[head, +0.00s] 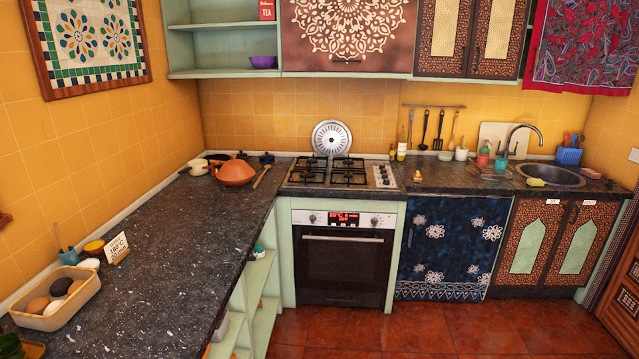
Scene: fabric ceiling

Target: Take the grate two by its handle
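A white gas hob (340,173) with black burner grates is set into the counter along the back wall. One grate (311,170) is on its left half and another grate (349,173) is on its right half. Below the hob is an oven (344,256) with a bar handle; its door is shut and its dark glass hides what is inside. I cannot tell which part is grate two, and no grate handle is clear at this size. My gripper is not in view.
A round metal disc (331,139) stands behind the hob. A sink (550,175) is at right. The red tiled floor (430,330) before the oven is clear.

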